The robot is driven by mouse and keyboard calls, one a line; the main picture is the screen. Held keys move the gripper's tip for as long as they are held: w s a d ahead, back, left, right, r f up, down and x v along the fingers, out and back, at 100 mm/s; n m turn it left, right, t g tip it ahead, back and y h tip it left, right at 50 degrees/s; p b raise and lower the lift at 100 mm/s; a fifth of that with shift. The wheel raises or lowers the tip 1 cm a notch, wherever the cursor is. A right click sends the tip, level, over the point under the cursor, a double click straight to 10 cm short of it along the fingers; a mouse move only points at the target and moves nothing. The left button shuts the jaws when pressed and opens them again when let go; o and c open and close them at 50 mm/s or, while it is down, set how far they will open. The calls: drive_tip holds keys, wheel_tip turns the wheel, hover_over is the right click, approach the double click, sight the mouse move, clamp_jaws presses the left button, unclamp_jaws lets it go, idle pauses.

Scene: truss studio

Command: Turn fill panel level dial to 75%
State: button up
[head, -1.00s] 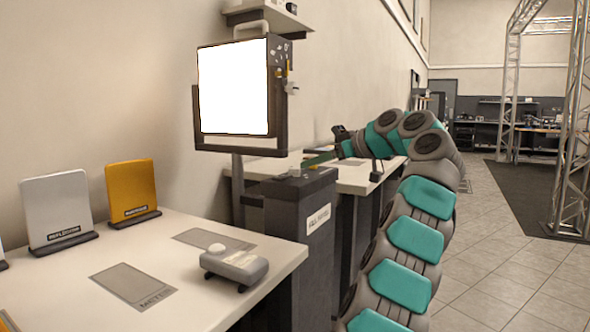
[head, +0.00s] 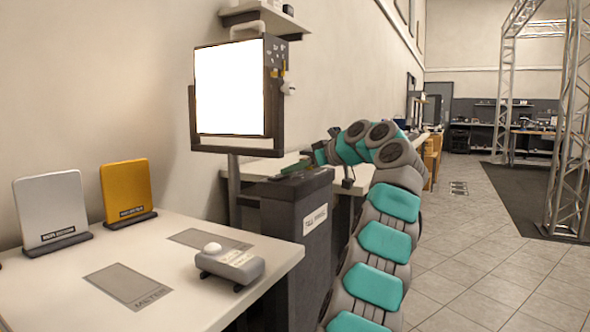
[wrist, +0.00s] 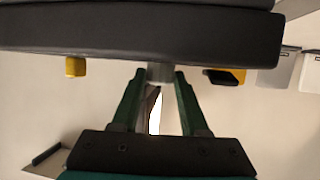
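The fill panel (head: 230,88) glows bright white on a dark yoke in the head view. Below it stands a dark control box (head: 292,225) with a white label. In the wrist view, which looks inverted, a short grey dial (wrist: 160,73) projects from the box's dark top (wrist: 140,38). My gripper (wrist: 160,76) has its two green fingers on either side of the dial, with small gaps showing; it looks open. In the head view my gripper (head: 297,168) is low over the box top and hides the dial. The dial's marks and setting are not readable.
A white table (head: 190,290) at the left holds a light meter (head: 230,264) with a white dome, a silver board (head: 50,210) and a yellow board (head: 128,190). A yellow knob (wrist: 75,67) shows in the wrist view.

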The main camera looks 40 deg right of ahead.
clamp_jaws()
drive_tip(key=shift+a+f+h+b, duration=0.15)
drive_tip(key=shift+h+b, duration=0.15)
drive_tip(key=shift+b, duration=0.2)
